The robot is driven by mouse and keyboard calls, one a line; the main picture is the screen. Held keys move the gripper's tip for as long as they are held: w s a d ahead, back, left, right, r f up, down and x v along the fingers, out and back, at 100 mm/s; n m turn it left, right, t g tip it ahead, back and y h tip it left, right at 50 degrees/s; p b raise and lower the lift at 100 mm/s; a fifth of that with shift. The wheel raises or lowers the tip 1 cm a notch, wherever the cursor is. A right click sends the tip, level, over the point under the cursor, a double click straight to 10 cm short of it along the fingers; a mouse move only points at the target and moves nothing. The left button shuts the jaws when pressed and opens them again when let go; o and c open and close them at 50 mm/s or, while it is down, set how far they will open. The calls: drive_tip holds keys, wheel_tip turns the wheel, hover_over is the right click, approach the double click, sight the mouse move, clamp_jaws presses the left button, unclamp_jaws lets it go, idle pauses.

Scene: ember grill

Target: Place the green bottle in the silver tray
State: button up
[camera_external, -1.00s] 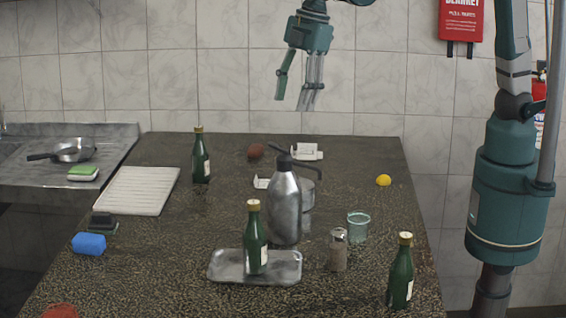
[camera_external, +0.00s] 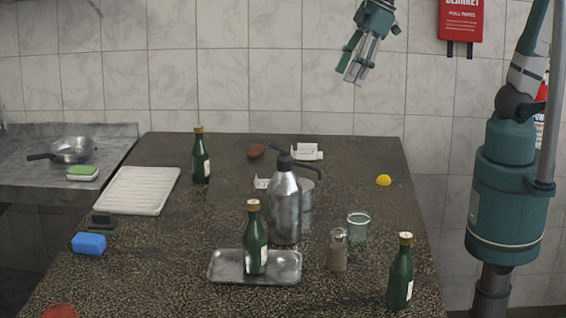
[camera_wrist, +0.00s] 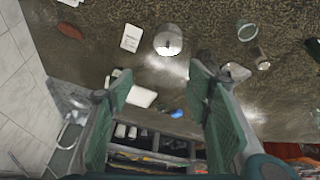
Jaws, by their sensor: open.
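A green bottle (camera_external: 255,238) stands upright in the silver tray (camera_external: 289,272) at the front middle of the counter. A second green bottle (camera_external: 201,160) stands at the back left. A third green bottle (camera_external: 400,275) stands at the front right, outside the tray. My gripper (camera_external: 352,78) is high above the back right of the counter, open and empty, far from every bottle. Its two fingers also show in the wrist view (camera_wrist: 162,95), spread apart with nothing between them.
A tall metal dispenser (camera_external: 284,205) stands just behind the tray. A glass (camera_external: 358,227) and a shaker (camera_external: 338,250) stand between the tray and the front right bottle. A white drying board (camera_external: 137,191), a blue sponge (camera_external: 89,243) and a lemon (camera_external: 383,180) lie around the counter.

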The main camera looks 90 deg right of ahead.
drive_tip(key=s+d+f+m+t, duration=0.1)
drive_tip(key=s+d+f+m, duration=0.1)
drive_tip(key=s+d, duration=0.3)
drive_tip(key=s+d+f+m+t, duration=0.1)
drive_tip(key=s+d+f+m, duration=0.1)
drive_tip(key=s, duration=0.7)
drive_tip(key=shift+d+f+m+h, duration=0.4)
drive_tip(key=shift+d+f, duration=0.45)
drive_tip(key=shift+d, duration=0.55)
